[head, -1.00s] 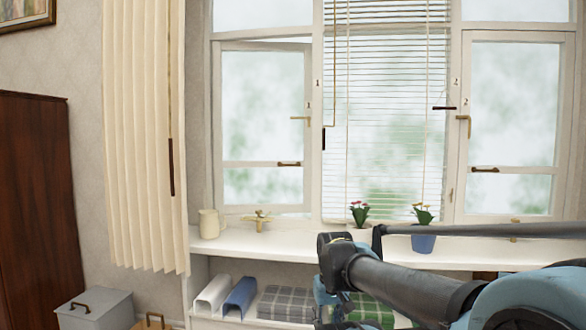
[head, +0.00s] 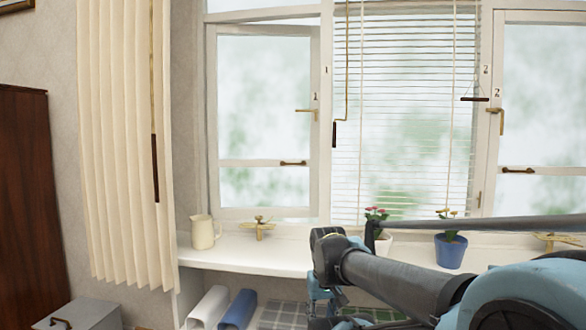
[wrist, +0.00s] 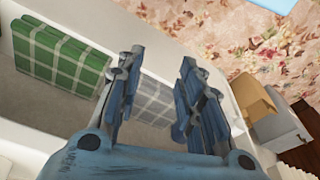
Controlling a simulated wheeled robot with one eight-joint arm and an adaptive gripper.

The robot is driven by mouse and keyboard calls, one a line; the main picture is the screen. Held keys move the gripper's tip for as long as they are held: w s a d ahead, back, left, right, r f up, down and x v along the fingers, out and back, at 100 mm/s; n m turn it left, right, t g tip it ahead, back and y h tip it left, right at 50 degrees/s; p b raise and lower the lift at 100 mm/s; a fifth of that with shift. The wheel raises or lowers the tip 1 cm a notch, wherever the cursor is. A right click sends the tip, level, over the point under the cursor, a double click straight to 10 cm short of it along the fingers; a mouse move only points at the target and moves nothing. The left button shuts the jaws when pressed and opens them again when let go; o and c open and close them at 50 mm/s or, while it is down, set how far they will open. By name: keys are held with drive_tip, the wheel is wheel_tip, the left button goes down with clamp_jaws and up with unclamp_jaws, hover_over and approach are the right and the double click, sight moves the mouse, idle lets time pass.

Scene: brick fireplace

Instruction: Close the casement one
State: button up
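Casement one (head: 263,191), marked with a small "1", is the white-framed left window. It stands ajar, with a slanting gap along its top edge. It has a brass handle (head: 306,110) on its right stile and a dark bar pull (head: 293,163) on its lower rail. My gripper (head: 322,297) is low in front of the shelf, below and apart from the casement. In the wrist view my gripper (wrist: 162,62) points down at the shelf, its two fingers apart with nothing between them. The casement is not in the wrist view.
A cream jug (head: 204,233), a brass fitting (head: 257,228) and a blue flowerpot (head: 450,251) stand along the sill (head: 255,255). A blind (head: 400,110) hangs in the middle. A curtain (head: 120,130) hangs left. Folded cloth (wrist: 60,55) lies on the lower shelf.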

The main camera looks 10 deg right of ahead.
drive_tip(key=o, duration=0.5)
drive_tip(key=shift+s+r, duration=0.15)
drive_tip(key=shift+r, duration=0.1)
drive_tip(key=shift+c, duration=0.2)
drive_tip(key=o, duration=0.9)
drive_tip(key=w, duration=0.2)
drive_tip(key=w+r+t, duration=0.1)
drive_tip(key=w, duration=0.1)
drive_tip(key=w+a+r+t, duration=0.1)
drive_tip(key=w, duration=0.2)
drive_tip(key=shift+a+r, duration=0.1)
drive_tip(key=shift+r, duration=0.1)
drive_tip(key=shift+o, duration=0.2)
drive_tip(key=m+t+h, duration=0.1)
drive_tip(key=t+h, duration=0.1)
drive_tip(key=t, duration=1.6)
approach(294, 164)
drive_tip(key=x, duration=1)
drive_tip(key=shift+w, duration=0.35)
